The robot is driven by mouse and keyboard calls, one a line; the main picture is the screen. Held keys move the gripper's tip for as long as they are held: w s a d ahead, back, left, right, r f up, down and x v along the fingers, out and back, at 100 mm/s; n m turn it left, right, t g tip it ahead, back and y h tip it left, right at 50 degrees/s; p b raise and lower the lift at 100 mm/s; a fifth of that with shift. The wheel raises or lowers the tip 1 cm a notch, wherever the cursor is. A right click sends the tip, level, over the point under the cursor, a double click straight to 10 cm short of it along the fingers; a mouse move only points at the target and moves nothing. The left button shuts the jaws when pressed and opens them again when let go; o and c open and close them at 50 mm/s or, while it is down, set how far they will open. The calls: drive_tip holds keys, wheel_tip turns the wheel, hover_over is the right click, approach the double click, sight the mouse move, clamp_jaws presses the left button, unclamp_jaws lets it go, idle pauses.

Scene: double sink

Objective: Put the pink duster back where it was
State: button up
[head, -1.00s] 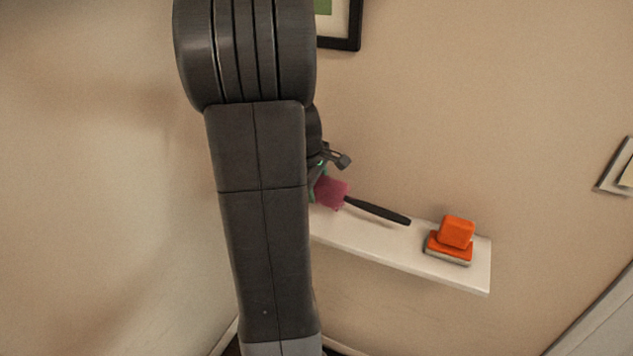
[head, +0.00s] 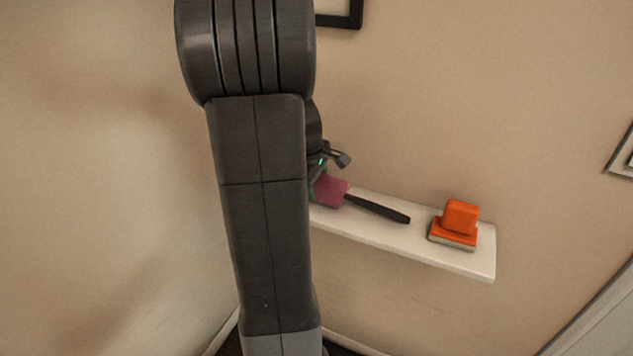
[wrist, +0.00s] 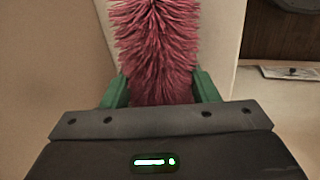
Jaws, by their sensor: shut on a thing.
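The pink duster (head: 330,191) has a fluffy pink head and a black handle that points right. In the head view it is at the white wall shelf (head: 455,262), with the handle over the shelf's top; I cannot tell whether it touches. My gripper (wrist: 160,92) is shut on the pink head, which stands between its green fingers in the wrist view (wrist: 155,45). In the head view my arm hides most of the gripper and the left end of the shelf.
An orange brush or scrubber (head: 456,225) stands on the shelf's right part, just right of the handle's end. A dark picture frame (head: 340,20) hangs above. A wall borders the left side.

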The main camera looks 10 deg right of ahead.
drive_tip(key=shift+f+b, duration=0.3)
drive_tip(key=shift+f, duration=0.2)
drive_tip(key=o, duration=1.1)
drive_tip(key=shift+o, duration=0.2)
drive_tip(key=shift+r, duration=0.1)
drive_tip(key=v, duration=1.3)
drive_tip(key=shift+r, duration=0.35)
